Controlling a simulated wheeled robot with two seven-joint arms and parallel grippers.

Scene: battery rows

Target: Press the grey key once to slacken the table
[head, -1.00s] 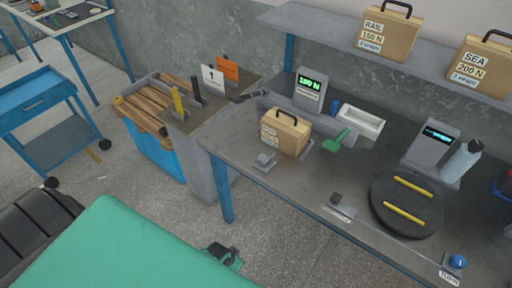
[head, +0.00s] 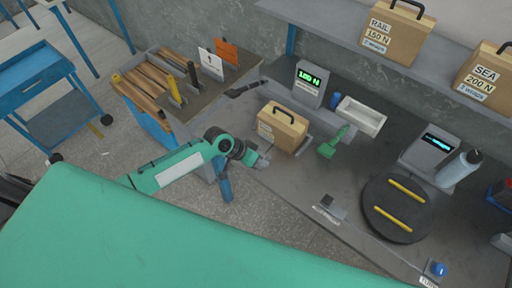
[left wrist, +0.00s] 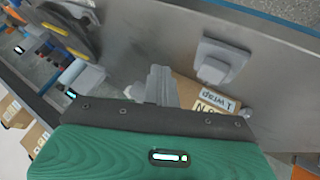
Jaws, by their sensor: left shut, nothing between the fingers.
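A square grey key (left wrist: 215,62) on a grey plate shows in the left wrist view, beside the cardboard box. In the head view it is largely hidden by my left gripper (head: 262,161). That gripper is shut and empty, just in front of the box, above the table's front edge. In the left wrist view its fingers (left wrist: 160,85) show left of the key, apart from it in the picture; contact cannot be told. The table (head: 285,185) is grey. The cardboard box (head: 282,128) stands behind the gripper. My right gripper is not in view.
A black turntable (head: 375,222) and a blue knob (head: 438,268) are at right.

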